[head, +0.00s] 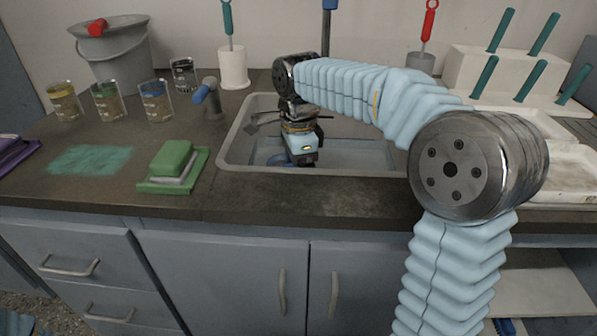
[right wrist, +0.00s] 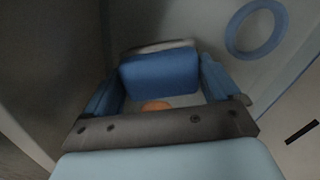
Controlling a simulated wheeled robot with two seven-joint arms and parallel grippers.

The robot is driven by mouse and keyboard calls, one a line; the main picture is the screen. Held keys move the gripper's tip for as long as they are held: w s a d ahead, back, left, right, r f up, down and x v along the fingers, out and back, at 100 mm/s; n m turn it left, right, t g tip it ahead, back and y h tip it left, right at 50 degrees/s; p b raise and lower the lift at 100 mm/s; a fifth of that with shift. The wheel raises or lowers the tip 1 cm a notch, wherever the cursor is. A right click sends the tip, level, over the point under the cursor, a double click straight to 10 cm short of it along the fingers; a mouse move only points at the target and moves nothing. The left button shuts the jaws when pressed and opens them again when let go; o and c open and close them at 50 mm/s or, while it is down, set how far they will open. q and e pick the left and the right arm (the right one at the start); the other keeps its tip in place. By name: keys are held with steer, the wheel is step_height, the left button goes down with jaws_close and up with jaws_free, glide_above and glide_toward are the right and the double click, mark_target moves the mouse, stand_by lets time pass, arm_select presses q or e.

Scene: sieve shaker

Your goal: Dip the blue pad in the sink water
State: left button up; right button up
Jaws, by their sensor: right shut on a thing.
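My right arm reaches over the counter, and its gripper (head: 296,160) points down inside the sink (head: 228,150). In the right wrist view, the blue pad (right wrist: 160,72) sits between the two fingers of my right gripper (right wrist: 158,88), which is shut on it. A pale edge shows along the pad's far side. In the head view the gripper mostly hides the pad. Bluish water (head: 355,158) lies in the sink, and the gripper's lower end is low, near the water. I cannot tell whether the pad touches it. My left gripper is out of view.
A green pad (head: 172,158) sits on a green tray left of the sink, beside a green smear (head: 90,160). Several beakers and a grey bucket (head: 112,48) stand behind. A faucet (head: 212,98) stands at the sink's left rim. A white rack (head: 475,75) is at right.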

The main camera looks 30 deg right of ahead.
step_height(320, 180, up, 8)
steer(key=p, duration=0.5)
steer(key=shift+f, duration=0.15)
steer(key=shift+r, duration=0.3)
step_height(320, 180, up, 8)
steer(key=shift+f, duration=0.15)
